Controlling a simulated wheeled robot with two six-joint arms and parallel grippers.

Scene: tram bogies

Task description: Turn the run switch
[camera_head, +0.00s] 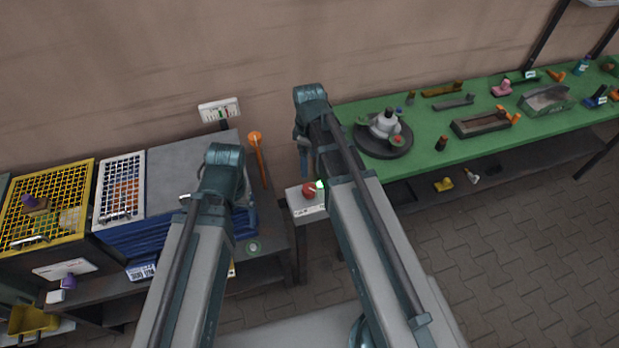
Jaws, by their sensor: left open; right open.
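A small white control box (313,208) on a grey post stands at the middle of the view. It bears a red round button (309,190) and a small green lit part (320,184). I cannot make out for certain which part is the run switch; my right arm covers the box's right side. My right gripper (306,172) hangs pointing down just above and behind the box, open and apart from it.
The dark bench (272,262) at left carries a yellow mesh crate (85,178), a white mesh basket (137,157) and a blue box (165,230). A green table (430,160) with tools stands at right. The paved floor (520,260) is free.

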